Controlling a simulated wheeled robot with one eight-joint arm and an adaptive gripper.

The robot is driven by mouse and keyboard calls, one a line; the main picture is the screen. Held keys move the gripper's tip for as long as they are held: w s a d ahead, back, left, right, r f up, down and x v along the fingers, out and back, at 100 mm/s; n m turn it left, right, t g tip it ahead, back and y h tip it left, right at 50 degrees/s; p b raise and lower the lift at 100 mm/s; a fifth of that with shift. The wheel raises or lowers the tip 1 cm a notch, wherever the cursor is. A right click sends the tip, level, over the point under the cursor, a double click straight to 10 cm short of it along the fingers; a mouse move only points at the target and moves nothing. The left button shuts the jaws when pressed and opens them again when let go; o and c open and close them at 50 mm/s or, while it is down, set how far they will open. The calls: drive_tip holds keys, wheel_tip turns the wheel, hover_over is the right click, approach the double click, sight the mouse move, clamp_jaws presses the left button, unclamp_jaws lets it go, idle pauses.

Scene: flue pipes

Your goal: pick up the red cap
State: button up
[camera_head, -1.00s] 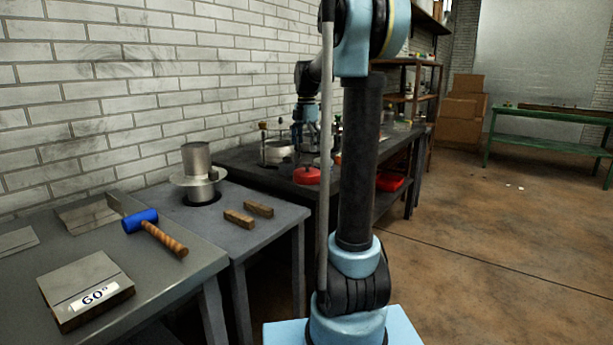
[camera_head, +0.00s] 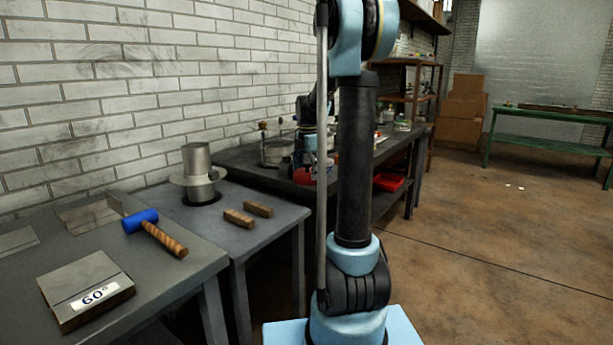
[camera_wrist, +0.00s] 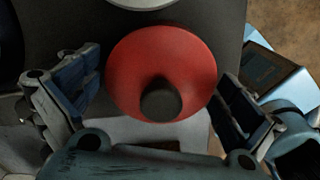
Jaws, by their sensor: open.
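The red cap (camera_wrist: 135,62) is a round red cone with a dark round knob (camera_wrist: 161,101), seen from above in the wrist view. It lies on the dark workbench between the two fingers of my gripper (camera_wrist: 168,100). The fingers are spread, one on each side of the cap, with a gap on both sides. In the head view my gripper (camera_head: 305,165) is at the bench's front edge, and a little red of the cap (camera_head: 302,177) shows there, mostly hidden behind the gripper.
A round metal pot (camera_head: 276,152) stands behind the cap on the dark bench (camera_head: 238,160). A red tray (camera_head: 388,182) sits on the lower shelf. The nearer tables hold a flue pipe (camera_head: 197,160), a blue mallet (camera_head: 140,220) and two wooden blocks (camera_head: 239,218).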

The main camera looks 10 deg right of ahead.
drive_tip(key=shift+c, duration=0.2)
drive_tip(key=c, duration=0.8)
